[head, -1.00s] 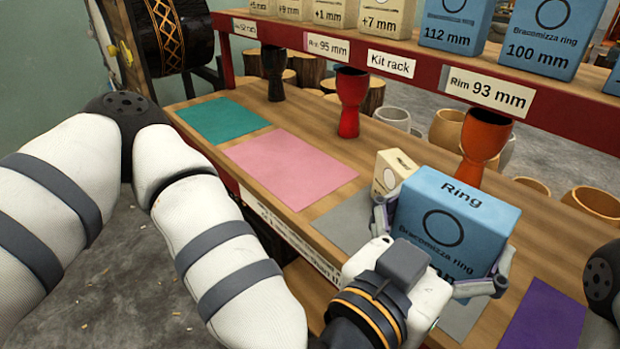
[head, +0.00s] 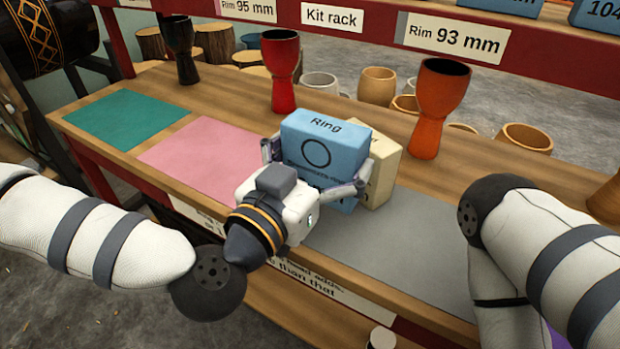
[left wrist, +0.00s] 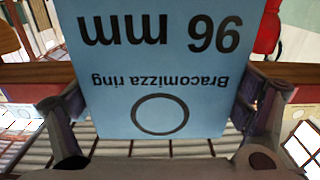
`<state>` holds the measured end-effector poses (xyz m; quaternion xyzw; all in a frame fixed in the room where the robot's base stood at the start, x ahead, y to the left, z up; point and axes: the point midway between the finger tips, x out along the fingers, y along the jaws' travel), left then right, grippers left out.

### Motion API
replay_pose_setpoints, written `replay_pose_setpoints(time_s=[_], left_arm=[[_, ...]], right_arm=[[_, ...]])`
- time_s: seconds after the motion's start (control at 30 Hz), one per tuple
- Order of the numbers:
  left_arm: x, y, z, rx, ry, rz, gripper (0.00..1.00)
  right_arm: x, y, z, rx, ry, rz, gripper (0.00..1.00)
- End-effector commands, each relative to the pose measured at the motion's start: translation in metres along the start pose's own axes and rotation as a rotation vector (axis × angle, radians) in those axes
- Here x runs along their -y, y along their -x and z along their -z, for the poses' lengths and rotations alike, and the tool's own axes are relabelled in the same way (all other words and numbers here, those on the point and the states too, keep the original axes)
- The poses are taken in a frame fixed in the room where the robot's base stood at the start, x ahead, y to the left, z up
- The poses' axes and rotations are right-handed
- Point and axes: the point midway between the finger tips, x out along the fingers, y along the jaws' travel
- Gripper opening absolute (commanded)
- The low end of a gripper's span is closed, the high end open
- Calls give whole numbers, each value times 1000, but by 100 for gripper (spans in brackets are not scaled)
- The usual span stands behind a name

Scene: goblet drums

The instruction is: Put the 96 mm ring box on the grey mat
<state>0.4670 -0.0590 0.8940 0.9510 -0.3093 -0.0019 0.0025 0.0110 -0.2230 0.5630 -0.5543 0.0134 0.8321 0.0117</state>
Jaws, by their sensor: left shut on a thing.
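The blue 96 mm ring box (head: 318,128) is held in my left gripper (head: 316,163), whose fingers close on its two sides. The printed 96 mm face fills the left wrist view (left wrist: 160,60), upside down. In the head view the box is upright, by the border of the pink mat and the grey mat (head: 425,240). It hides the grey mat's left end, and I cannot tell whether its base touches anything. My right arm comes in at the right; its gripper is out of view.
A cream box (head: 386,178) stands close behind and right of the blue box. Goblet drums stand along the back: black (head: 181,50), red (head: 281,70), orange (head: 437,105). The pink mat (head: 205,155) and green mat (head: 127,118) lie bare to the left. The grey mat's right part is clear.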

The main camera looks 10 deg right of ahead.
Motion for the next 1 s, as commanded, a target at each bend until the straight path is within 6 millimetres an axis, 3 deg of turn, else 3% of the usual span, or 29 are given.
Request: replay_pose_setpoints(time_s=[0.03, 0.27, 0.4, 0.77, 0.8, 0.83, 1.0], left_arm=[[7, -4, -13, 3, 5, 4, 59], [22, -12, -31, -2, 2, 3, 59], [23, -13, -60, 1, 3, 1, 59], [22, -13, -62, -6, -1, -1, 59], [22, -13, -63, -5, -1, -1, 95], [22, -13, -63, -5, -1, -1, 100], [22, -13, -62, -5, -1, 0, 100]], right_arm=[[0, -6, -2, 14, 0, -1, 40], [0, -13, -4, 27, 1, -2, 40], [-1, -21, -6, 44, 2, -3, 40], [-1, -22, -6, 45, 2, -3, 40], [-1, -22, -6, 45, 2, -3, 40], [-1, -22, -6, 44, 2, -3, 40], [-1, -21, -6, 44, 2, -3, 40]])
